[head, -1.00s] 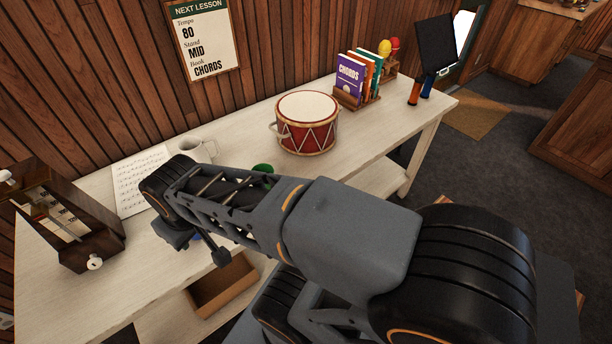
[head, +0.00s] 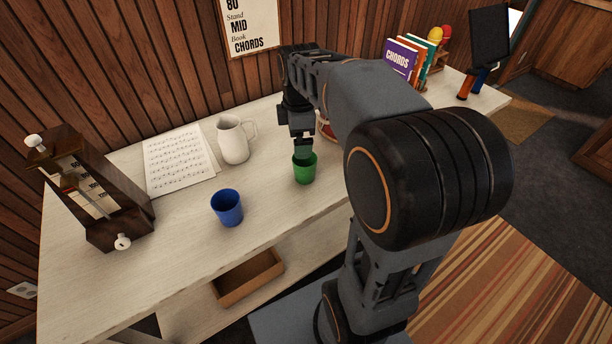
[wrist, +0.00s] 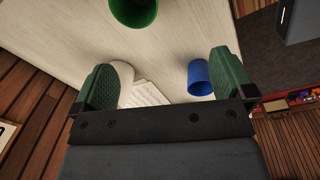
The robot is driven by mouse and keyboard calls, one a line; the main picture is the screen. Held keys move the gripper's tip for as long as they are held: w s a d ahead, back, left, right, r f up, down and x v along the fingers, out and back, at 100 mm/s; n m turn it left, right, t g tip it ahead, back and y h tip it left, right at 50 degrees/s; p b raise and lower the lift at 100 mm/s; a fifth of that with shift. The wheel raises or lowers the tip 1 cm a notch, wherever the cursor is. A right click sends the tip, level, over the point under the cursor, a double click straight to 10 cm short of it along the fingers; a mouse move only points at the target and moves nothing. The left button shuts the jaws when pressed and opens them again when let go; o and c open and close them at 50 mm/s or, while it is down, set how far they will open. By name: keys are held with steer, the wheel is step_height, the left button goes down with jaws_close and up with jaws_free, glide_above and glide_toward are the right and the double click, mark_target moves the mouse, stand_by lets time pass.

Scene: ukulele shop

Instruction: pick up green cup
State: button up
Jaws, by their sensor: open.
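The green cup (head: 305,171) stands upright on the pale table in the head view, with its mouth up. My gripper (head: 303,142) points down at the cup's rim; from this side I cannot tell whether it touches. In the wrist view my gripper (wrist: 162,60) is open, its two green pads wide apart with nothing held between them. There the green cup (wrist: 134,10) is at the top edge, partly cut off, beyond the fingertips and left of centre.
A blue cup (head: 227,207) stands to the left and nearer. A red drum (head: 325,127) is mostly hidden behind my arm. Bare tabletop surrounds the green cup's front.

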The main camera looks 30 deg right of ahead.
steer(key=w+d+f+n+b, duration=0.1)
steer(key=w+d+f+n, duration=0.1)
steer(key=w+d+n, duration=0.15)
steer(key=n+b, duration=0.1)
steer(key=b, duration=0.1)
glide_toward(305, 165)
steer(key=shift+g, duration=0.4)
steer(key=f, duration=0.2)
steer(key=s+f, duration=0.1)
steer(key=f, duration=0.1)
steer(key=s+a+f, duration=0.1)
steer(key=f, duration=0.2)
steer(key=shift+a, duration=0.1)
steer(key=c, duration=0.9)
